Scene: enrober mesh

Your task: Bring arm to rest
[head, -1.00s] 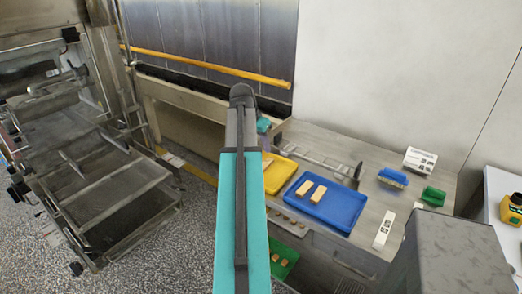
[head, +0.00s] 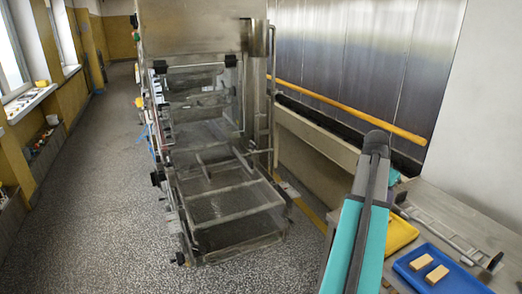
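My arm shows in the head view as a long teal link (head: 345,245) with a dark grey joint at its far end (head: 375,143). It reaches up from the bottom edge, right of centre, and covers part of the bench and the conveyor side. A small bit of teal shows just behind that joint. My gripper is not visible, so I cannot see its fingers or whether it holds anything.
A steel enrober machine (head: 225,205) with open mesh shelves stands left of my arm. The bench at right holds a yellow tray (head: 400,228), a blue tray (head: 452,266) with two tan bars and a metal rack (head: 440,232). Speckled floor (head: 95,200) lies clear at left.

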